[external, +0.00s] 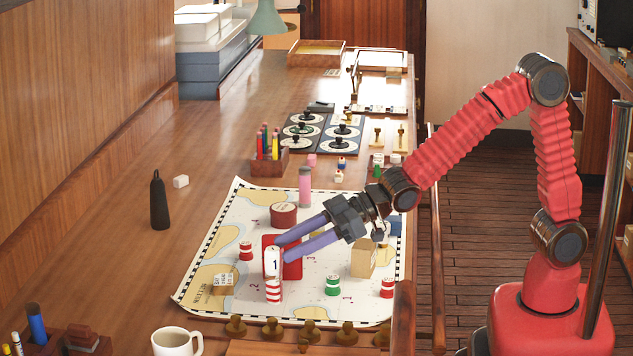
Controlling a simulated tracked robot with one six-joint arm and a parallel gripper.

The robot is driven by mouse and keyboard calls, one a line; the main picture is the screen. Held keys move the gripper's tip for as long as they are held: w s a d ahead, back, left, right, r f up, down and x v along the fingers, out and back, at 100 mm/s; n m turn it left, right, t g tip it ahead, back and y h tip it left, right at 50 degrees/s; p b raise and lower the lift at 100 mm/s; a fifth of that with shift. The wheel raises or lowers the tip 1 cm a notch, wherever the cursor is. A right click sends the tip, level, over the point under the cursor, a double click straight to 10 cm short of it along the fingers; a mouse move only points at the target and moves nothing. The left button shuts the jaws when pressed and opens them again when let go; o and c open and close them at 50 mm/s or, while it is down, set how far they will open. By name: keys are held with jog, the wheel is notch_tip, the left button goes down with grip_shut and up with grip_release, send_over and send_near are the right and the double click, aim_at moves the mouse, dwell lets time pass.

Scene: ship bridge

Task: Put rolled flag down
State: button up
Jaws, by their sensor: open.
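My gripper (280,252) has two long purple fingers, spread apart, low over the sea chart. Its fingertips are close beside an upright white cylinder marked 1 (272,262); I cannot tell whether they touch it. Below the cylinder is a red-and-white striped piece (273,290), and a red block (292,268) is behind the fingers. A pink upright roll (305,188) stands at the chart's far edge. I cannot tell for certain which of these is the rolled flag.
The chart (318,310) also bears a dark red round tin (284,214), a tan box (363,259), and small striped pieces, green (333,286) and red (387,288). A mug (177,342) and brass knobs (346,331) line the front.

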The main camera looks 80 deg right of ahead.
jog(key=shift+v, duration=1.7)
jog(key=shift+d, duration=0.15)
jog(key=s+d+m+g+h, duration=0.1)
jog(key=s+d, duration=0.3)
jog(key=s+d+r+m+h, duration=0.1)
jog(key=s+d+h, duration=0.1)
jog(key=d, duration=0.3)
jog(key=s+d+r+m+g+h, duration=0.1)
jog(key=s+d, duration=0.3)
jog(key=s, duration=0.1)
jog(key=shift+s+d+g, duration=0.2)
jog(key=shift+s+g, duration=0.1)
jog(key=s+d+f+g, duration=0.1)
jog(key=s+d+g, duration=0.1)
jog(key=s, duration=0.7)
jog(key=s+d+f+m+g+h, duration=0.1)
jog(key=s+d+g, duration=0.1)
jog(key=s, duration=0.8)
jog(key=shift+d+m, duration=0.3)
jog(key=shift+d, duration=0.1)
